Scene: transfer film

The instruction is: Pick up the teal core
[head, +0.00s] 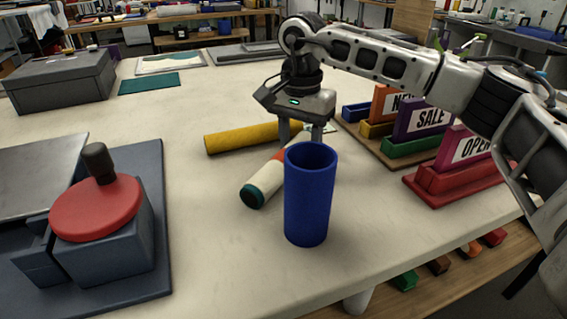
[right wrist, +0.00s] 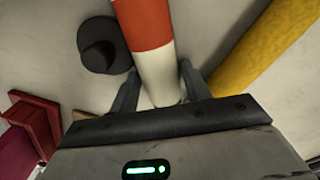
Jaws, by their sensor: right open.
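A cream roll with an orange-red band lies on the table, and its near end shows a teal core (head: 252,195) in the head view. My right gripper (head: 300,141) points down over the roll's far part, behind the blue cup. Its fingers are apart, one on each side of the roll; I cannot tell whether they touch it. My left gripper is not in view.
A blue cup (head: 308,205) stands close in front of the roll. A yellow roll (head: 240,138) lies behind it. Signs on stands (head: 445,182) are at right, a red-topped device (head: 95,208) at left. A dark knobbed object (right wrist: 105,48) sits beside the roll.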

